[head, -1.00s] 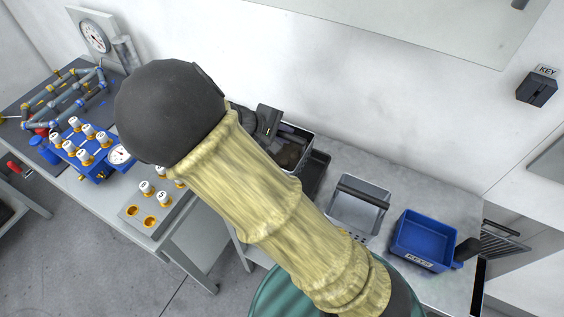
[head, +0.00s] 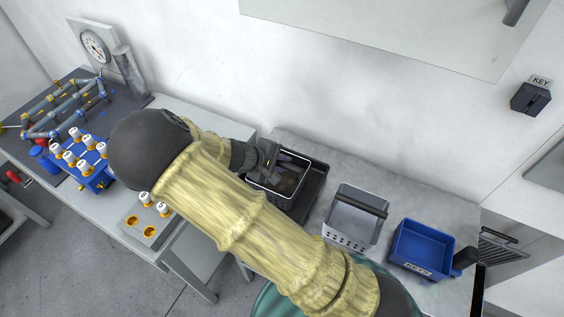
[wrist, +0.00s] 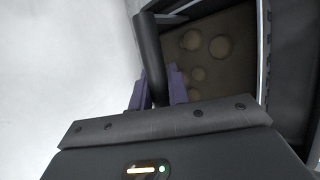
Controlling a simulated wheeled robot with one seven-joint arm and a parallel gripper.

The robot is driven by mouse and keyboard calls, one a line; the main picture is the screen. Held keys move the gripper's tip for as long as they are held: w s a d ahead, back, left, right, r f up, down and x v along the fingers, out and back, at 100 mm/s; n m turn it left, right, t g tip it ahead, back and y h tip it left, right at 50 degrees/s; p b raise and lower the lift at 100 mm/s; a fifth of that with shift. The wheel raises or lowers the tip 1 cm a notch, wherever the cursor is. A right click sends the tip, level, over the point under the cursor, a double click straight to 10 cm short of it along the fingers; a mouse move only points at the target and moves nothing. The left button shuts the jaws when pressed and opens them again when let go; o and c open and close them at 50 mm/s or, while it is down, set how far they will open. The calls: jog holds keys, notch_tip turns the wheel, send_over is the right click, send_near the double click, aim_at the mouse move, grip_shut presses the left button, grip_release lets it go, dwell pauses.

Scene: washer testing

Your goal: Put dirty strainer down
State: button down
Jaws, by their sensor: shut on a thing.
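The dirty strainer (head: 295,202) is a grey basket with a brown, stained inside, left of centre in the head view. Its brown inside with round spots also shows in the wrist view (wrist: 212,50). My gripper (head: 270,156) is at the strainer's upper left side in the head view. In the wrist view its purple fingers (wrist: 158,92) are shut around the strainer's black bar handle (wrist: 149,50). A black tray (head: 316,188) lies under or right beside the strainer; I cannot tell whether the strainer touches it. My arm hides part of the strainer's left side.
A clean grey strainer (head: 346,230) with a dark handle stands right of the black tray. A blue KEYS bin (head: 421,268) is further right. The wall is close behind the bench (head: 405,200). Blue valve equipment (head: 88,172) stands on the left table.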

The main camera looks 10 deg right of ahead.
jog(key=shift+f, duration=0.15)
jog(key=c, duration=1.3)
grip_release()
jog(key=shift+c, duration=0.2)
jog(key=b+v, duration=0.1)
jog(key=v, duration=1.1)
jog(key=shift+b, duration=0.4)
jog(key=shift+s, duration=0.1)
